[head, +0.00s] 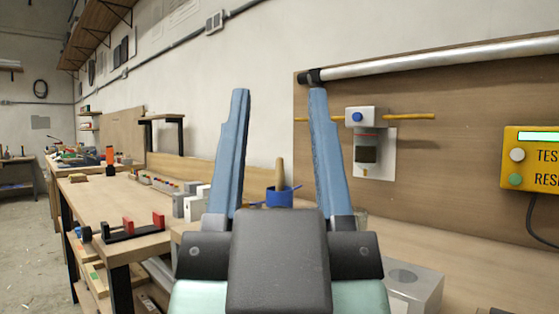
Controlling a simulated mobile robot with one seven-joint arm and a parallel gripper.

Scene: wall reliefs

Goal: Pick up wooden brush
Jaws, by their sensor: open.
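My gripper (279,95) is open and empty in the middle of the head view, its two blue fingers pointing up and well apart. Between the fingers, farther back on the bench, a tan wooden handle (280,172) stands upright behind or in a blue round holder (279,197). It may be the wooden brush, but its lower part is hidden and no bristles show. The gripper is apart from it, and its body covers the bench in front.
A workbench (140,205) runs along the wall with a red-and-black clamp (130,231) and small blocks. A grey block (413,288) is at the right front. A yellow test box (535,160) and a white wall fixture (375,150) are on the board at right. Floor at left is free.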

